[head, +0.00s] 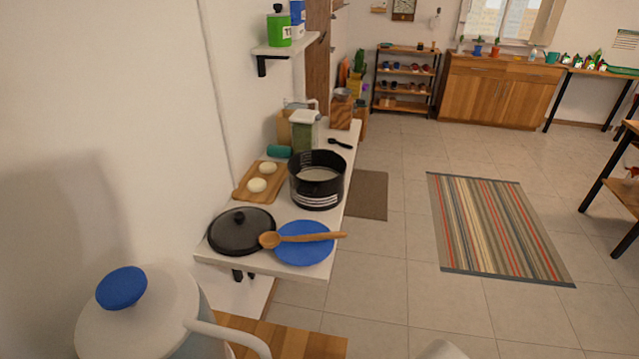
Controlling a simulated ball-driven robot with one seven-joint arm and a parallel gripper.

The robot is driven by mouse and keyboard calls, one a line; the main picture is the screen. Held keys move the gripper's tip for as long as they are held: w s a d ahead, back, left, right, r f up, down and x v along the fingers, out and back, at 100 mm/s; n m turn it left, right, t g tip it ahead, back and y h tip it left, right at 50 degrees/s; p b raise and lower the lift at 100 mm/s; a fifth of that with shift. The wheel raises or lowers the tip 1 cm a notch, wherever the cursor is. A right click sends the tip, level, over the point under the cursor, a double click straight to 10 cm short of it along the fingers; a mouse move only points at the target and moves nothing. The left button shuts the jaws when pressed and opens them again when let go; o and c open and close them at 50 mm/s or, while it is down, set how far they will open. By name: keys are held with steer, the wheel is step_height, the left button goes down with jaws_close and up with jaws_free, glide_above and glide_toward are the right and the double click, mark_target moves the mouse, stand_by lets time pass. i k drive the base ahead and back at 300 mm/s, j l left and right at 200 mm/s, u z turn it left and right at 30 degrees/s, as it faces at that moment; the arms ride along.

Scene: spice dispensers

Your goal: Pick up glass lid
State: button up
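A round dark lid with a black knob, which looks like the glass lid (240,236), lies flat at the near left end of the white shelf counter. Its knob points up. A blue plate (300,253) sits close to its right side. A wooden spoon (305,238) lies across the plate, and its bowl reaches the lid's right edge. A black open pot (318,192) with pale contents stands behind the lid and plate. My gripper is not in view.
A wooden board (242,193) with two white round pieces lies behind the lid by the wall. A wall shelf (285,45) holds a green canister. A large white shape with a blue round top fills the lower left; I cannot tell what it is.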

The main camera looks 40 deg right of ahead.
mark_target(234, 233)
steer(key=i+l, duration=0.1)
steer(key=l, duration=0.2)
steer(key=i+l, duration=0.1)
steer(key=l, duration=0.15)
steer(key=i+l, duration=0.15)
steer(key=l, duration=0.15)
steer(key=i+l+u, duration=0.25)
steer(key=l, duration=0.25)
steer(key=l+u, duration=0.25)
steer(key=l, duration=0.3)
steer(key=l+u, duration=0.3)
steer(key=l, duration=0.25)
